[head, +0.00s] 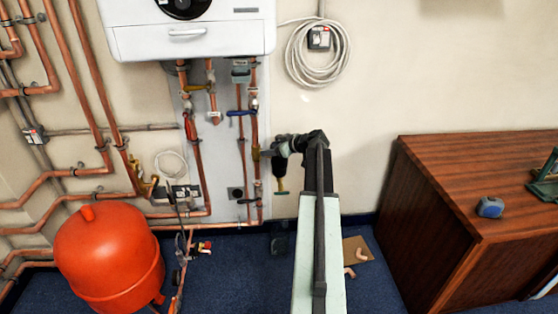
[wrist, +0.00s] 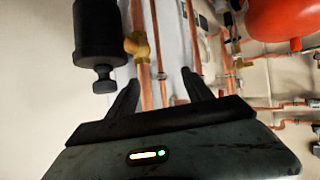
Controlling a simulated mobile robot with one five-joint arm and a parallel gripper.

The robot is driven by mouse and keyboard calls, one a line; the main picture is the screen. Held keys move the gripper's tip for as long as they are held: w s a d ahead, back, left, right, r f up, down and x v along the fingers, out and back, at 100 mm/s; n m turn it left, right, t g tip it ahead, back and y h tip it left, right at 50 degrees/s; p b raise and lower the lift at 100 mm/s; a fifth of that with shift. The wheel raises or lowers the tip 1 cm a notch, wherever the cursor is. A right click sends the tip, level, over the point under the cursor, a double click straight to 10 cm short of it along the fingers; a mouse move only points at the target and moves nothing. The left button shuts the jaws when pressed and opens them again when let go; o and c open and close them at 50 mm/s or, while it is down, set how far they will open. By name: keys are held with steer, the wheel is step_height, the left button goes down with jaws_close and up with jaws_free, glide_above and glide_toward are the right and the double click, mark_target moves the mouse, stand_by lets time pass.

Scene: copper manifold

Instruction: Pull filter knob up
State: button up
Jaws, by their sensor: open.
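The filter is a black cylinder (wrist: 98,30) at the upper left of the wrist view. A small black knob (wrist: 103,80) sticks out of its end towards my gripper. My gripper (wrist: 159,80) is open, with nothing held between its fingers. The knob lies outside the gap, left of the left finger in this view, and looks close to it but apart. In the head view, my gripper (head: 268,152) is by the copper pipes on the wall panel. A dark body, likely the filter (head: 282,172), shows just below my wrist; its knob cannot be made out there.
Copper pipes with a brass fitting (wrist: 137,45) lie beyond my open fingers. A blue-handled valve (head: 240,113) is up and left of my gripper. A white boiler (head: 190,38) hangs above and an orange vessel (head: 108,255) stands lower left. A wooden cabinet (head: 450,220) stands right.

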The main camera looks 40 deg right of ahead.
steer(key=s+d+f+t+h+b, duration=0.1)
steer(key=s+d+f+t+b, duration=0.15)
steer(key=d, duration=0.35)
steer(key=s+d+f+t+b, duration=0.1)
steer(key=s+d+b, duration=0.15)
steer(key=d, duration=0.35)
steer(key=w+a+r+b, duration=0.1)
steer(key=w, duration=0.2)
steer(key=w+r+t+y+b, duration=0.1)
steer(key=w, duration=0.2)
steer(key=w+a+m+t+b, duration=0.1)
steer(key=w, duration=0.3)
steer(key=shift+a+r+b, duration=0.3)
steer(key=shift+a+r, duration=0.05)
steer(key=shift+r, duration=0.05)
steer(key=shift+s+r, duration=0.1)
jaws_close()
